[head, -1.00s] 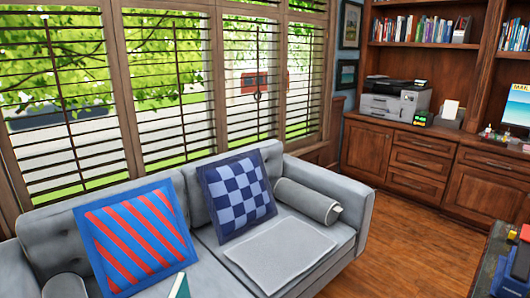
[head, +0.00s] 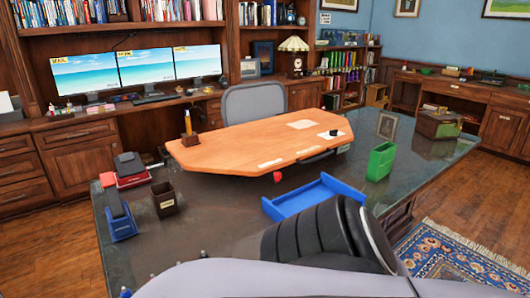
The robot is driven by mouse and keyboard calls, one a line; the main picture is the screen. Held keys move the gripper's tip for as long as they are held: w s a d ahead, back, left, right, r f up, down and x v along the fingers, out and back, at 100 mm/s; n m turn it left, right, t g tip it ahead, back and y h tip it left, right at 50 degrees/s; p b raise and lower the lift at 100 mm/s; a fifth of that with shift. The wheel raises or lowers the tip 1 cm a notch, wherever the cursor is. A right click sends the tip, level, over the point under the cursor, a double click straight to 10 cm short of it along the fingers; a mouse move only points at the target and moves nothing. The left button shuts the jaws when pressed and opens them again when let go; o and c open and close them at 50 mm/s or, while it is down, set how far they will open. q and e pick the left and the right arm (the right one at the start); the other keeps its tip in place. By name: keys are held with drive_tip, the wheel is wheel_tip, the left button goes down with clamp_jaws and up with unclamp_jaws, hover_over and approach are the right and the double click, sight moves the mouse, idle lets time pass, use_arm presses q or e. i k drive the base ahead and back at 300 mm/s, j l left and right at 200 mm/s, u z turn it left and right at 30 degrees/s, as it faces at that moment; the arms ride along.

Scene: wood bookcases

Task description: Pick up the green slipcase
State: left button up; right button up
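A green slipcase (head: 380,161) stands upright near the right part of the dark desk (head: 230,232). It looks like a narrow open-topped case. Nothing touches it that I can see. Neither of my grippers shows in the head view.
A blue tray (head: 300,196) lies left of the slipcase, and a wooden desktop panel (head: 250,140) lies behind. A brown cup (head: 164,200) and a blue stapler-like item (head: 121,220) stand at the left. A dark ribbed form (head: 310,240) covers part of the desk's near edge. Floor (head: 490,190) is clear at right.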

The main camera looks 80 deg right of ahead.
sight(380, 165)
drive_tip(key=z, duration=3.4)
